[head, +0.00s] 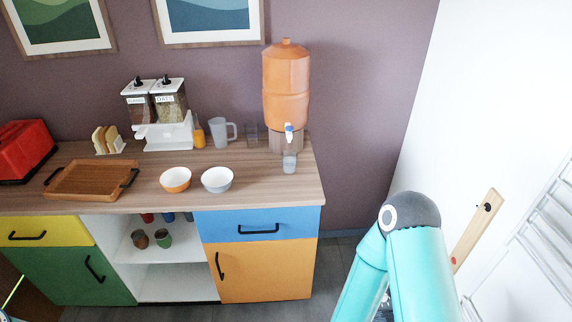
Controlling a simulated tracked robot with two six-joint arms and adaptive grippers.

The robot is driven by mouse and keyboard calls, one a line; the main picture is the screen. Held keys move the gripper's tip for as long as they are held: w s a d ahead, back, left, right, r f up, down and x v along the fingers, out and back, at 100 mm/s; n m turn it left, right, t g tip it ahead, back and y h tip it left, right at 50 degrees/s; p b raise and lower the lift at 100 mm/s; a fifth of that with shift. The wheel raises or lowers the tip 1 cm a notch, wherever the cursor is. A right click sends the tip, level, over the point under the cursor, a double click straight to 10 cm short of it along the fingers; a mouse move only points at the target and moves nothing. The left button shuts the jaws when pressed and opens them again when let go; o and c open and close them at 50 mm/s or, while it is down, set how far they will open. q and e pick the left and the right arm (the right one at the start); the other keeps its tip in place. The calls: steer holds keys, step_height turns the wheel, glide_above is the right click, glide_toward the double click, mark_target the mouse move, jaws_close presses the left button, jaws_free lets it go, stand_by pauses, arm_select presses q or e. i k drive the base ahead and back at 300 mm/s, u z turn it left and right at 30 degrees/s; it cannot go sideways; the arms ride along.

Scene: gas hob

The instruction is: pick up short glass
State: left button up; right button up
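A small clear glass (289,163) stands upright on the wooden counter under the tap of the orange dispenser (286,85), close to the counter's right end. A second, fainter clear glass (252,134) stands further back, between the grey pitcher and the dispenser. I cannot tell for certain which is the short one. Neither of my grippers shows in the head view. A teal link of my arm rises at the lower right, well apart from the counter.
On the wooden counter (240,193) are an orange bowl (176,186), a white bowl (217,186), a grey pitcher (221,134), a cereal dispenser (175,135), a brown tray (90,192) and a red toaster (24,150). The counter's front right corner is bare.

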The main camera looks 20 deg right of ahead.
mark_target(288, 156)
steer(key=i, duration=0.9)
